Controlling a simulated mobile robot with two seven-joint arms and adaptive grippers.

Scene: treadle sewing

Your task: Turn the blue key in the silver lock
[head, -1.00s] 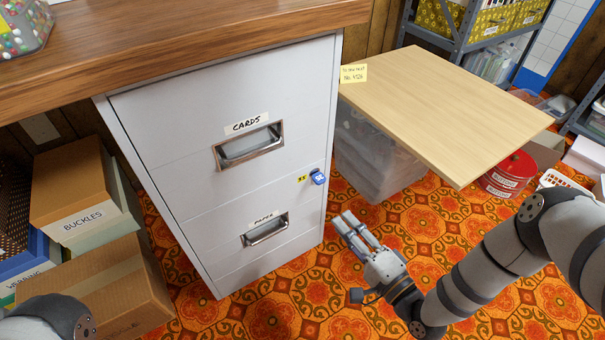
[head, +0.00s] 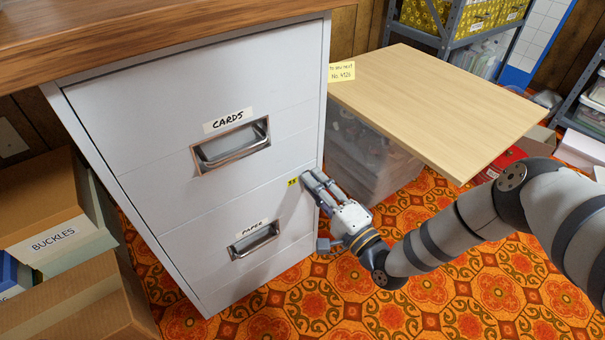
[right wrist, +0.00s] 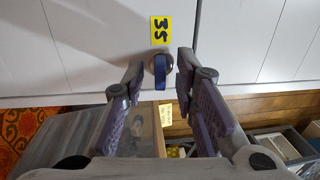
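The blue key (right wrist: 160,75) shows in the right wrist view, its bow upright and seen nearly edge-on, in the round silver lock (right wrist: 169,60) on the grey cabinet front. A yellow tag (right wrist: 160,29) reading 35 is just above it. My right gripper (right wrist: 161,64) is open, with one finger on each side of the key and a gap showing on both sides. In the head view my right gripper (head: 315,180) is at the cabinet's right edge, and its fingers hide the key and lock. My left gripper is not in view.
The cabinet (head: 150,130) has CARDS and PAPER drawers, both closed, with handles left of the lock. A wooden board (head: 430,100) juts out at the right above a clear bin (head: 365,150). Boxes (head: 55,225) stand at the left. The patterned floor is open at the front.

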